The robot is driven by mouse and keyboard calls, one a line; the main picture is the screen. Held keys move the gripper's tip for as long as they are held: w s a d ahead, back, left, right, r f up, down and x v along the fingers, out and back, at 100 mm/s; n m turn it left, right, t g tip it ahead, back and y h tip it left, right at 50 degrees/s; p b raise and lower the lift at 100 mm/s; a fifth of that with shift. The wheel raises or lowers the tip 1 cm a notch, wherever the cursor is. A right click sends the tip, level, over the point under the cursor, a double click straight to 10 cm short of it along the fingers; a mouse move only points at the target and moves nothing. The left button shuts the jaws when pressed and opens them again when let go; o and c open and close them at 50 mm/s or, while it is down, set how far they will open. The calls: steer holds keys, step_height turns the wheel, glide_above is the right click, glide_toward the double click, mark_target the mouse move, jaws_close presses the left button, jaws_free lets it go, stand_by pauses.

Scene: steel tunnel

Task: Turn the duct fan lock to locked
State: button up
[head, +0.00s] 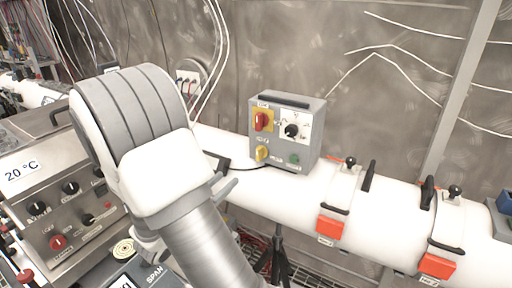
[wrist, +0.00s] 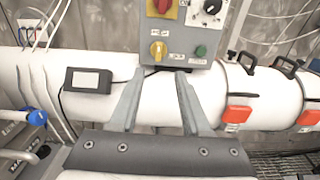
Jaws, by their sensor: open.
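A grey control box (head: 314,130) sits on the white duct (head: 384,222). Its front has a red rotary handle (head: 261,121) on a yellow plate, a black knob (head: 291,130) on a white dial, a yellow knob (head: 261,154) and a green button (head: 294,158). The small labels cannot be read, so I cannot tell which control is the lock. In the wrist view the yellow knob (wrist: 158,51) stands roughly upright, just beyond my gripper (wrist: 160,82). My gripper is open and empty, its fingers apart and not visibly touching the box.
A dark box with a pale face (wrist: 88,80) is on the duct at left in the wrist view, with a cable. Duct clamps with orange-red blocks (head: 330,228) are to the right. A steel panel with knobs (head: 60,215) stands at left. The wall behind carries loose white cables.

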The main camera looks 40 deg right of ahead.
mark_target(257, 151)
steer(key=p+x, duration=0.3)
steer(key=x, duration=1.4)
steer(key=shift+w+d, duration=0.15)
steer(key=shift+w, duration=0.05)
steer(key=shift+c, duration=0.3)
jaws_close()
